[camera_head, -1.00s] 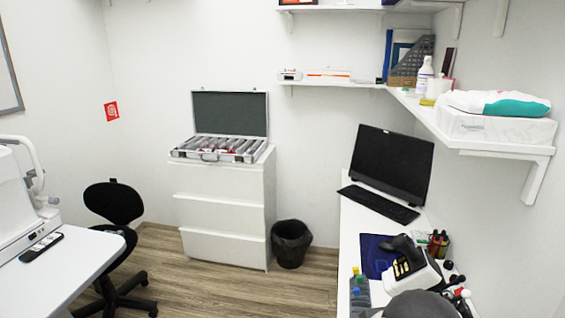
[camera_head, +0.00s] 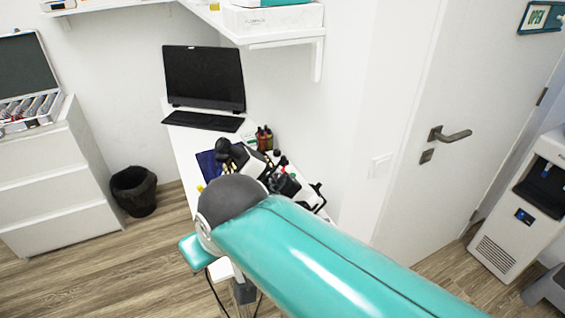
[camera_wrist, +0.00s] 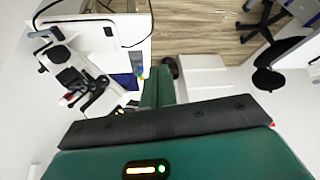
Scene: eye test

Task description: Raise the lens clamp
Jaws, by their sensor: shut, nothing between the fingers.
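A black and white instrument (camera_head: 290,187) stands on the white desk, partly hidden behind my teal arm in the head view. It also shows at the left of the wrist view (camera_wrist: 70,77), with black parts on a white body. I cannot make out which part is the lens clamp. My gripper (camera_wrist: 159,74) shows as green fingers at the middle of the wrist view, shut and empty. It is to the right of the instrument in that view and apart from it.
A monitor (camera_head: 204,78) and keyboard (camera_head: 203,121) are on the far end of the desk. Small bottles (camera_head: 264,139) stand near the instrument. A shelf (camera_head: 285,40) juts out above. A black bin (camera_head: 134,192) and white drawers (camera_head: 50,190) are left. A door (camera_head: 465,95) and water dispenser (camera_head: 525,215) are right.

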